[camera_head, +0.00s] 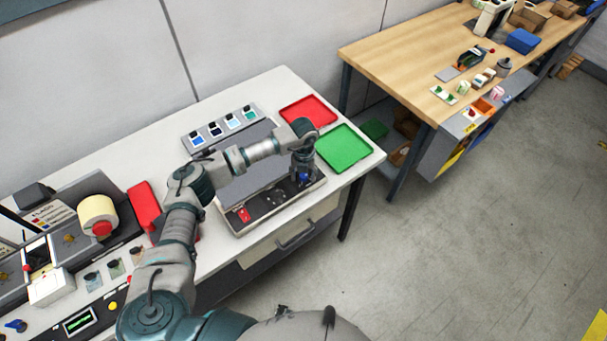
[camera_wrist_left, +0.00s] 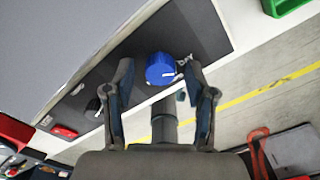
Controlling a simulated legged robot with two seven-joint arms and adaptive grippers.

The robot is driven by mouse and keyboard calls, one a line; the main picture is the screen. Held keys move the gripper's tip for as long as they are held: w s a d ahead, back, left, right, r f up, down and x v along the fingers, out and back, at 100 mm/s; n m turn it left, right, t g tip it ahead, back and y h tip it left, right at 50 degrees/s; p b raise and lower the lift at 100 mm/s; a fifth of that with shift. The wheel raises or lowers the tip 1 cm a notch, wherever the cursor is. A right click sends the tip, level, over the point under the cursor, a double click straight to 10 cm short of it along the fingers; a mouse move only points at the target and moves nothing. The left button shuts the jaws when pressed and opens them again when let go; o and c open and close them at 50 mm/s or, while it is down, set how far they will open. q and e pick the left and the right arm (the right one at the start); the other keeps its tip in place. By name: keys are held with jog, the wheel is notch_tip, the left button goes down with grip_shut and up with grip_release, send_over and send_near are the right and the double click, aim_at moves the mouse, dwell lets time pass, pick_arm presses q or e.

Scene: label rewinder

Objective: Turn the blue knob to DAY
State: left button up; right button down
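The blue knob (camera_wrist_left: 160,69) sits on the dark front panel (camera_wrist_left: 205,32) of a grey unit, with a pale pointer line and small white lettering beside it. Which setting it points to cannot be read. My left gripper (camera_wrist_left: 160,82) is open, with one finger on each side of the knob; contact cannot be made out. My right gripper is not in view.
A red rocker switch (camera_head: 243,215) and a black control (camera_wrist_left: 93,104) share the panel. A red tray (camera_head: 308,111) and a green tray (camera_head: 344,148) lie behind and to the right. The label machine with a yellowish roll (camera_head: 97,214) stands left. A wooden bench (camera_head: 400,60) is beyond.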

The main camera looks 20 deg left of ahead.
aim_at(304, 176)
pick_arm(q)
jog(key=shift+w+r, duration=0.1)
jog(key=shift+r, duration=0.1)
notch_tip(304, 176, up, 12)
jog(key=shift+f, duration=0.25)
jog(key=shift+f, duration=0.1)
dwell(0.4)
